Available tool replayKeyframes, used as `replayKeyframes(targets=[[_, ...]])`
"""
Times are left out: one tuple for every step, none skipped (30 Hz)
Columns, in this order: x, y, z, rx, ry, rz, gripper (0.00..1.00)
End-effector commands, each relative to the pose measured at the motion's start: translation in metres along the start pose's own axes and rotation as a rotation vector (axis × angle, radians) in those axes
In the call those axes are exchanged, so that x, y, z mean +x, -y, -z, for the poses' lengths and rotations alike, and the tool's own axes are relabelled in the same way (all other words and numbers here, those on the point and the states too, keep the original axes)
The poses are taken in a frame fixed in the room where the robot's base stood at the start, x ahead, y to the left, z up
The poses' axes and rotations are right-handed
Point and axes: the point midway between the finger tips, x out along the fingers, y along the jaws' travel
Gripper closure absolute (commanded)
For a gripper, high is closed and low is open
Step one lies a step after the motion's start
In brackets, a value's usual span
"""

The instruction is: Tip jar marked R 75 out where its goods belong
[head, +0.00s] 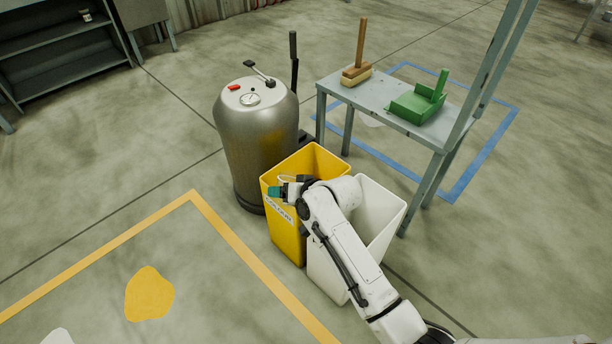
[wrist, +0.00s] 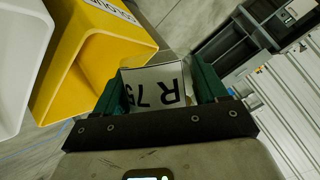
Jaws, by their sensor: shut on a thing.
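My gripper (head: 277,192) is at the left rim of the yellow bin (head: 287,238) in the head view. Its green fingers (wrist: 156,90) are shut on the jar marked R 75 (wrist: 158,86) in the wrist view. The jar's pale label reads upside down there. In the head view the jar is small and mostly hidden by the gripper, so its tilt and contents cannot be told. The yellow bin has a white label with partly readable lettering, apparently "COLOUR". It also shows in the wrist view (wrist: 70,80), left of the jar. A white bin (head: 325,272) stands beside it, partly behind my arm.
A grey metal drum (head: 255,150) stands close behind the yellow bin. A grey table (head: 375,93) at right holds a wooden-handled brush (head: 357,72) and a green dustpan (head: 415,107). Floor at left is open, with a yellow patch (head: 149,293). A shelf (head: 70,66) stands far left.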

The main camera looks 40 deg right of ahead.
Motion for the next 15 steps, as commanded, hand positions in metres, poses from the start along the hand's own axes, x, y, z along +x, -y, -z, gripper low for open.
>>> replayKeyframes(targets=[[0.006, -0.005, 0.001, 0.003, 0.000, 0.002, 0.62], [0.008, -0.007, 0.001, 0.005, 0.001, 0.002, 0.62], [0.011, -0.010, 0.003, 0.006, 0.003, 0.002, 0.62], [0.014, -0.012, 0.003, 0.007, 0.005, 0.002, 0.62], [0.016, -0.015, 0.004, 0.009, 0.006, 0.003, 0.62], [0.019, -0.017, 0.005, 0.011, 0.008, 0.004, 0.62], [0.021, -0.020, 0.006, 0.012, 0.009, 0.004, 0.62], [0.023, -0.022, 0.007, 0.014, 0.010, 0.005, 0.62], [0.026, -0.025, 0.008, 0.016, 0.011, 0.005, 0.62], [0.029, -0.027, 0.009, 0.018, 0.013, 0.006, 0.62], [0.031, -0.029, 0.010, 0.019, 0.014, 0.007, 0.62], [0.034, -0.032, 0.011, 0.021, 0.015, 0.008, 0.62], [0.036, -0.034, 0.012, 0.022, 0.016, 0.008, 0.62], [0.039, -0.036, 0.012, 0.023, 0.017, 0.008, 0.62], [0.042, -0.039, 0.014, 0.025, 0.019, 0.009, 0.62]])
